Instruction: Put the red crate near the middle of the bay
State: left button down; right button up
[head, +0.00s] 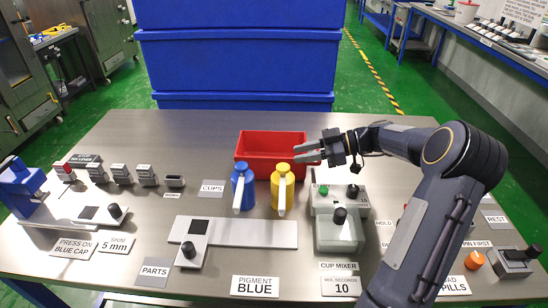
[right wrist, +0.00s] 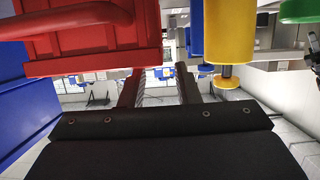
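The red crate (head: 270,142) stands upright at the back middle of the steel table, behind the blue and yellow bottles. It looks empty. My right gripper (head: 300,152) is at the crate's right end, close to its rim. In the right wrist view the crate (right wrist: 90,45) fills the upper left, and my right gripper's fingers (right wrist: 158,88) stand apart with a gap between them. The crate's edge appears in front of that gap; I cannot tell whether a finger touches it. No marked bay is clearly visible. My left gripper is not in view.
A blue bottle (head: 243,187) and a yellow bottle (head: 282,190) stand just in front of the crate. The cup mixer (head: 338,218) is to their right. Large blue bins (head: 240,60) stand behind the table. Bare table lies left of the crate.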

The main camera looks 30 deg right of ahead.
jog(key=x, duration=0.4)
jog(key=shift+w+a+f+p, duration=0.15)
jog(key=shift+a+p, duration=0.2)
grip_shut()
dwell(1.1)
